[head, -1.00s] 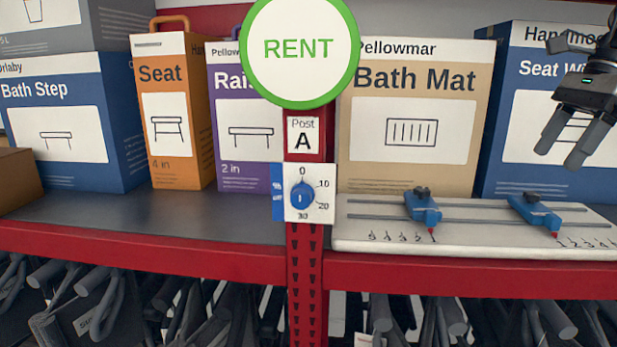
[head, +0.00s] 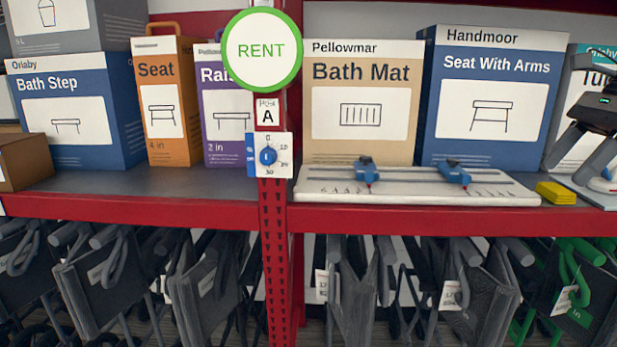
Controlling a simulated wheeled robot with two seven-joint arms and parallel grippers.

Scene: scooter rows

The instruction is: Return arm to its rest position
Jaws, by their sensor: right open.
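My right gripper (head: 578,165) is at the right edge of the head view, in front of a box marked "Tu" and above the shelf's right end. Its dark fingers are apart and nothing shows between them. My left gripper does not show.
The red-edged shelf (head: 400,218) holds boxes, a white slider board (head: 320,184) with two blue sliders, and a yellow block (head: 556,193). A dial (head: 268,157) and a round RENT sign (head: 262,49) are on the red post. Folded gear hangs below.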

